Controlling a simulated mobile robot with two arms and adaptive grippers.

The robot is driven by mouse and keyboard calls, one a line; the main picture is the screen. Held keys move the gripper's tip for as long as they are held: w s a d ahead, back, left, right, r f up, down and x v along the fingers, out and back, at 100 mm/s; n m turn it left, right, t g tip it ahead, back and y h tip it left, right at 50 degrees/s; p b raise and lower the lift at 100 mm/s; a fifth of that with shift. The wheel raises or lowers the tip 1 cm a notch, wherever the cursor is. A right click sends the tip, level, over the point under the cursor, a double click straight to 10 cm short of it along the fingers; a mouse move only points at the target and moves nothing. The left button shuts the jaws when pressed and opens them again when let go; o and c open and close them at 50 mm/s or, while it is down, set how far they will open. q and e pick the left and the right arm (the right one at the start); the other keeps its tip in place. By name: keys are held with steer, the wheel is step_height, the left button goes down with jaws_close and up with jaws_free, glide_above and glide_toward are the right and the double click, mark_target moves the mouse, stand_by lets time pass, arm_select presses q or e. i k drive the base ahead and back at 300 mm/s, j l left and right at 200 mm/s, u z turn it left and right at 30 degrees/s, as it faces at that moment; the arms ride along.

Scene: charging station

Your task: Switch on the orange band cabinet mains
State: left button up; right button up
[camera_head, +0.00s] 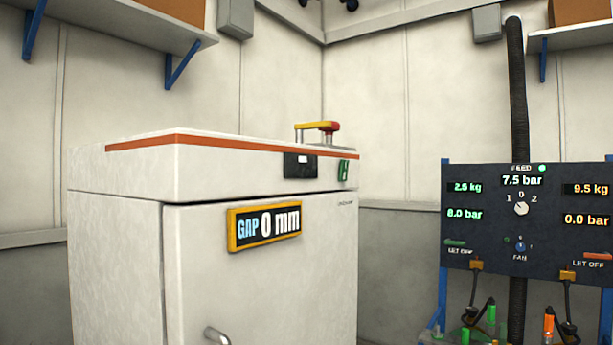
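The white cabinet with the orange band (250,144) stands left of centre. On its front upper panel sits a small black module with a white face (300,165). To the right of that is a small green rocker-like switch (343,170) at the panel's right end. Its on or off position is too small to tell. A yellow and red handle (318,128) stands on the cabinet top at the back. A label on the door reads "GAP 0 mm" (264,226). Neither of my grippers shows in the head view.
A dark control panel (480,225) on blue posts stands at the right, with readouts, a rotary knob (521,208) and cables below. A black hose (516,90) rises behind it. Wall shelves (130,25) hang above. The cabinet door has a metal handle (216,335).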

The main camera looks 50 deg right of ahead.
mark_target(344, 163)
steer(key=z, duration=1.85)
